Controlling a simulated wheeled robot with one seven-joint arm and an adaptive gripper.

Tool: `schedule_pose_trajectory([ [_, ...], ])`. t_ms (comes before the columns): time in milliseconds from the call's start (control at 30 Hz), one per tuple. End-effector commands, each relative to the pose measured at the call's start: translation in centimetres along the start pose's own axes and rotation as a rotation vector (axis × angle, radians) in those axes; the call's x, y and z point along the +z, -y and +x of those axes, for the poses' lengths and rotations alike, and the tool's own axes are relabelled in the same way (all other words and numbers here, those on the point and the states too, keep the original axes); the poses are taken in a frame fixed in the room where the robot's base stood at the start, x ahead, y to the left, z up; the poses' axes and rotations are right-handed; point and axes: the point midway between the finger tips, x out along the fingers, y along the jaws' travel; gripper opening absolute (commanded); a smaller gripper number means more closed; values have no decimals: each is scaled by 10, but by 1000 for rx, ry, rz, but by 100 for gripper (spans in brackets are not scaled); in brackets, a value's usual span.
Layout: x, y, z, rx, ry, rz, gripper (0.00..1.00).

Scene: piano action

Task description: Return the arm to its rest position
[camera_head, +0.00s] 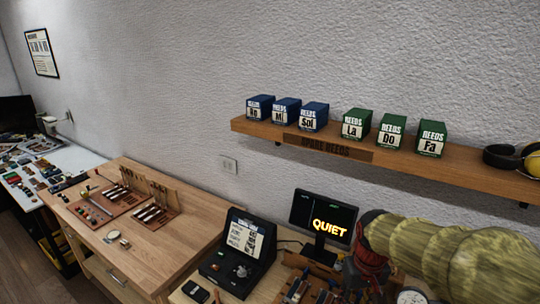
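My arm (440,252), in a yellow-green patterned cover, comes in from the lower right. It ends at a red and dark part (371,256) in front of the workbench, just right of the monitor. I cannot make out the fingers of my gripper there, nor whether they hold anything. Part of the bench behind the arm is hidden.
A black monitor (299,207) reading "QUIET" stands close left of my arm. An open black case (224,264) is further left. A wall shelf (460,173) with blue and green reed boxes runs above. A wooden bench (191,236) with tools stands left.

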Motion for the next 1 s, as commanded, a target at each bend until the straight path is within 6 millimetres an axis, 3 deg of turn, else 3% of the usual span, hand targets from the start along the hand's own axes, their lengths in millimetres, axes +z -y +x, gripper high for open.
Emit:
schedule_pose_trajectory([
  [200, 66, 13, -23, 6, -108, 84, 30],
  [500, 134, 26, -39, 9, -281, 83, 30],
  [733, 146, 30, -62, 11, -409, 71, 30],
  [1000, 147, 31, -65, 11, -428, 66, 30],
])
